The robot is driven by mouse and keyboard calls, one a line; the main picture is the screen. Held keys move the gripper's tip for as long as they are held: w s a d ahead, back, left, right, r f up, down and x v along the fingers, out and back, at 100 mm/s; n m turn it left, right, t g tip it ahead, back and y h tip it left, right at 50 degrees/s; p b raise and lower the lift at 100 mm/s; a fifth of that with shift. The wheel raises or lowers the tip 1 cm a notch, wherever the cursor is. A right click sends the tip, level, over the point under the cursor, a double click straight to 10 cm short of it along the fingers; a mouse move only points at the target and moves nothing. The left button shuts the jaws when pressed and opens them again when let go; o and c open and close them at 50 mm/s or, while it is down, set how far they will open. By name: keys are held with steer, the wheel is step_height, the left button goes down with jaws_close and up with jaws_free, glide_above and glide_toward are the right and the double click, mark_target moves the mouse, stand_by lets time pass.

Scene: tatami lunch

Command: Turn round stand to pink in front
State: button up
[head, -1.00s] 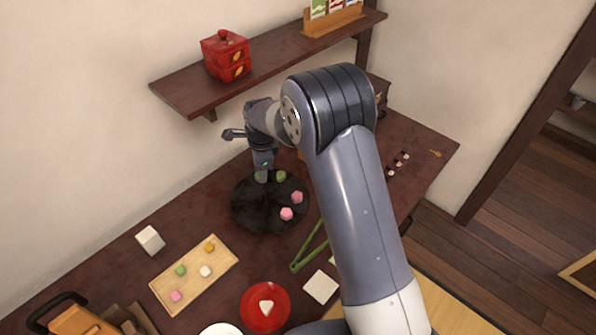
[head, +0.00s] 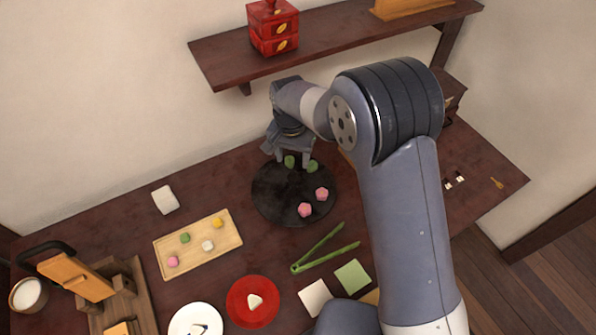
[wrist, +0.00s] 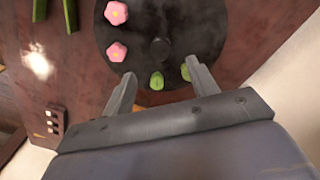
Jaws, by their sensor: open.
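My gripper (head: 293,161) is open at that far edge. In the wrist view its fingers (wrist: 160,78) are spread, with one green sweet (wrist: 156,80) between them and the other (wrist: 185,72) by the right finger. Whether they touch the stand is unclear.
A wooden tray (head: 232,240) with small sweets is at left, near a white block (head: 165,200). Green tongs (head: 325,258) and a red plate (head: 240,313) lie in front. The wall shelf (head: 345,42) with a red box (head: 273,27) is above.

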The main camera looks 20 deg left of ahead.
mark_target(294, 176)
step_height(294, 176, down, 8)
steer(key=shift+d+f+p, duration=0.1)
steer(key=shift+f+p, duration=0.05)
steer(key=shift+p, duration=0.45)
jaws_close()
